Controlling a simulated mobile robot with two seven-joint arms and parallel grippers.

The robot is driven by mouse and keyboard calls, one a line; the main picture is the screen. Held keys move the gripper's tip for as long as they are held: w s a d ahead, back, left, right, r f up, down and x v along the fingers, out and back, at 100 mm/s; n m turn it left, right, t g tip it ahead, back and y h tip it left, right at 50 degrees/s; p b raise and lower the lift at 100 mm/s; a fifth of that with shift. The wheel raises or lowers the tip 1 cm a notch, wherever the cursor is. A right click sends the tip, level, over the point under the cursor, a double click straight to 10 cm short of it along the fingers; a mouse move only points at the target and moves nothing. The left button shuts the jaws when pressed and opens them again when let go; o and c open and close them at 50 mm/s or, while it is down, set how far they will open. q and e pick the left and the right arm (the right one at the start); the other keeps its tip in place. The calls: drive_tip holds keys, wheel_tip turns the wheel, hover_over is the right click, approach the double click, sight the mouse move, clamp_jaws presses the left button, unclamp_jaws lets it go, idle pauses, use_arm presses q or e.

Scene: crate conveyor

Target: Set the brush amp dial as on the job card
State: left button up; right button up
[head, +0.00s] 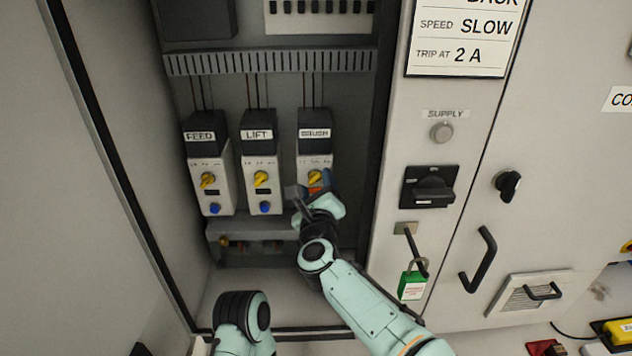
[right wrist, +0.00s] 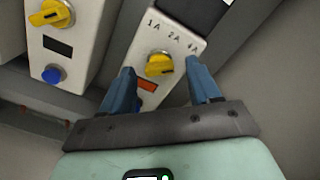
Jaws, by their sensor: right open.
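The brush unit (head: 314,148) is the rightmost of three labelled units in the open cabinet. Its yellow dial (right wrist: 160,64) shows in the right wrist view below the marks 1A, 2A and 4A; I cannot tell its exact setting. An orange-red window (right wrist: 148,86) is below the dial. My right gripper (right wrist: 160,68) is open, its blue fingers on either side of the dial, with no clear contact. In the head view the right gripper (head: 318,184) partly covers the unit's lower front. The job card (head: 462,40) reads SPEED SLOW and TRIP AT 2 A; its top is cut off. My left gripper is out of view.
The feed unit (head: 207,165) and lift unit (head: 260,165) stand left of the brush unit, with yellow dials and blue buttons. Right of the opening are a black supply switch (head: 430,187), a green padlock (head: 412,285) and a black door handle (head: 480,262).

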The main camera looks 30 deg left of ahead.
drive_tip(key=c, duration=1.1)
drive_tip(key=shift+o, duration=0.3)
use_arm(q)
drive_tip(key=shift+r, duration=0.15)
use_arm(e)
drive_tip(key=shift+n, duration=0.3)
drive_tip(key=n+p, duration=0.1)
drive_tip(key=n, duration=0.3)
drive_tip(key=shift+n, duration=0.3)
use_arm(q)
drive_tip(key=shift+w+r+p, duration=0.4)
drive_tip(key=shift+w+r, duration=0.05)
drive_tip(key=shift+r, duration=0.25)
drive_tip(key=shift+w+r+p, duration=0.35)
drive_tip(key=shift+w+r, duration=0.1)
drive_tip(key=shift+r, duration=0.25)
use_arm(e)
drive_tip(key=shift+n, duration=2.2)
